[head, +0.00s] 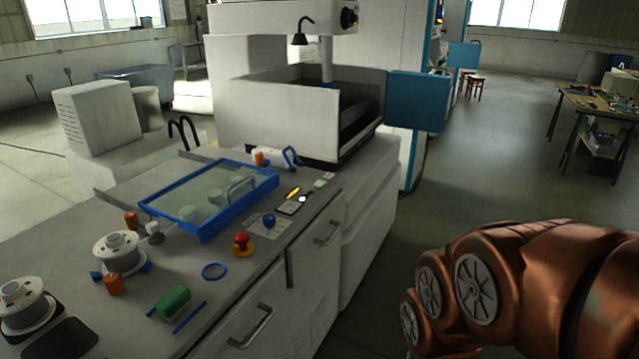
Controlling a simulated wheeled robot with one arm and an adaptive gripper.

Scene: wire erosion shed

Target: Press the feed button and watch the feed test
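The feed button is not clearly marked out. On the grey bench top are a red mushroom-shaped button (242,240) on a yellow base, a blue knob (269,220) on a pale plate, and a small dark panel (290,207) with a light spot beside it. A blue-framed clear cover (207,235) with a handle lies behind them, with pale round parts under it. Grey wire spools (118,252) stand at the left. My copper-coloured arm fills the lower right, apart from the bench. My gripper is out of view.
A green cylinder (172,301), a blue ring (214,271) and orange pieces (114,285) lie on the bench. The white machine (255,112) with a blue side panel (418,102) stands behind. Open floor (490,165) lies right of the bench; a worktable (598,98) is farther right.

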